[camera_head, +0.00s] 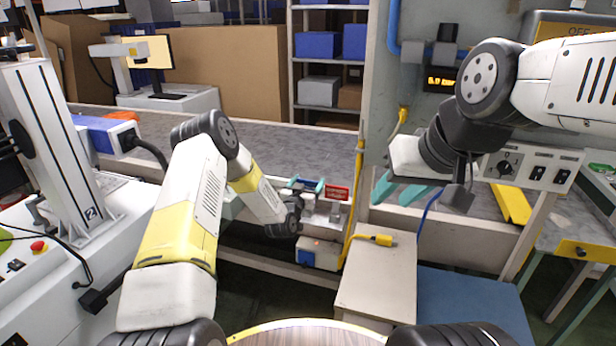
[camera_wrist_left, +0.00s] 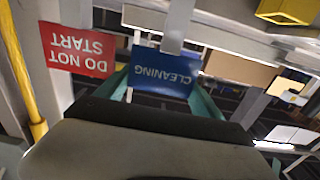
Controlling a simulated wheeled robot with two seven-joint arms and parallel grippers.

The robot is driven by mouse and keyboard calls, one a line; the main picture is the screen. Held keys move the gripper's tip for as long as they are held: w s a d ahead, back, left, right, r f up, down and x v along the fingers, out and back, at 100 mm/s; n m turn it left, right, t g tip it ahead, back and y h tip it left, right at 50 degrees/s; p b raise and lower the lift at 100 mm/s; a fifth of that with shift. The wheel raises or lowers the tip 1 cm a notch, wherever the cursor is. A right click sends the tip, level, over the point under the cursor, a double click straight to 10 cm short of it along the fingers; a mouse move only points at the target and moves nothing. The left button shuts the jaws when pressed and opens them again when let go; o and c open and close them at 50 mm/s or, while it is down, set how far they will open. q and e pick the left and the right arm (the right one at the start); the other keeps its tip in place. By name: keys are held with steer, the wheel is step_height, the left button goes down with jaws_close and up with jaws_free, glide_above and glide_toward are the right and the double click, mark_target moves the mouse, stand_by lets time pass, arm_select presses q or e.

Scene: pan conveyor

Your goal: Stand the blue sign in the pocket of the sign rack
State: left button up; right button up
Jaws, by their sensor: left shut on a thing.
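My left gripper (camera_head: 306,186) is beside the white ledge, left of the red sign. In the left wrist view its teal fingers are on either side of the blue sign (camera_wrist_left: 162,73), which reads CLEANING upside down there. The gripper is shut on this sign. A red DO NOT START sign (camera_wrist_left: 78,52) stands beside it, apart from the blue one; it also shows in the head view (camera_head: 337,193). The pocket of the sign rack cannot be made out clearly. My right gripper (camera_head: 402,190) is open, with nothing seen between its teal fingers, further right.
A yellow pipe (camera_head: 351,205) rises just right of the red sign. A small cabinet (camera_head: 378,270) with a yellow plug (camera_head: 383,240) on top stands in front. The grey conveyor belt (camera_head: 290,142) runs behind. A control panel (camera_head: 525,170) is near my right arm.

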arm_select(q)
steer(key=shift+f, duration=0.15)
steer(key=o, duration=2)
steer(key=shift+c, duration=0.2)
steer(key=v, duration=0.7)
steer(key=shift+s, duration=0.35)
steer(key=shift+a, duration=0.1)
